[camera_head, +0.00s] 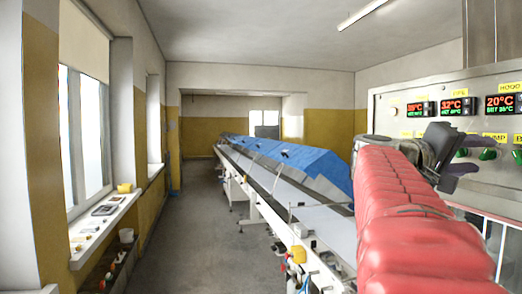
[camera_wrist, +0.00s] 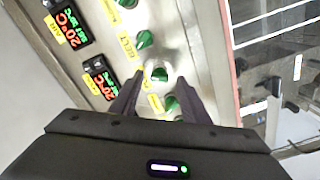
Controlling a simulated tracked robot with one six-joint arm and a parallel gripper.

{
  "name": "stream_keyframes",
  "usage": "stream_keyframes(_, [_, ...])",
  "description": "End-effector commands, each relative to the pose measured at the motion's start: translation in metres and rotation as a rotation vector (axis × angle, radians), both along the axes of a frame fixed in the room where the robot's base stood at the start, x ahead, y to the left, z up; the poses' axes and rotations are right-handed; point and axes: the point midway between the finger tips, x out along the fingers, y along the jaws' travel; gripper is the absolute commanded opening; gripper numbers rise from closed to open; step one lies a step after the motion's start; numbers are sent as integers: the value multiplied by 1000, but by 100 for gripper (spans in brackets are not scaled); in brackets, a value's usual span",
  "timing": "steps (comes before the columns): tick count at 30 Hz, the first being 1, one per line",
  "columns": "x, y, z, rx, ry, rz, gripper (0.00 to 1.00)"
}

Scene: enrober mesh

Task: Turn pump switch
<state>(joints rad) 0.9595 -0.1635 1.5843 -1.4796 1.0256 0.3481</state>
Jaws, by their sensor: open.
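The control panel (camera_head: 400,104) stands at the right in the head view, with green rotary knobs under yellow labels. The pump knob (camera_head: 488,154) sits under a label of which only "MP" shows. In the wrist view the pump knob (camera_wrist: 158,74) is green on a pale round base, and its label is partly hidden by a finger. My gripper (camera_wrist: 159,78) is open, with one dark finger on each side of this knob; contact cannot be told. In the head view my gripper (camera_head: 479,154) is close to the panel front.
The belt knob (camera_wrist: 145,39) and another green knob (camera_wrist: 171,103) flank the pump knob closely. Red-and-green temperature displays (camera_wrist: 71,24) are at the upper left of the wrist view. A long conveyor (camera_head: 300,213) with blue covers runs away; the floor aisle (camera_head: 205,240) left of it is clear.

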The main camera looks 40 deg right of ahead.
Motion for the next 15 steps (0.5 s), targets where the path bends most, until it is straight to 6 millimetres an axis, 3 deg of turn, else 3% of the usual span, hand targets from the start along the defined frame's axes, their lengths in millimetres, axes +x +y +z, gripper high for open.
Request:
stream_keyframes(6, [-6, -14, 0, 0, 0, -1, 42])
stream_keyframes(15, [-7, -16, 0, 0, 0, 0, 42])
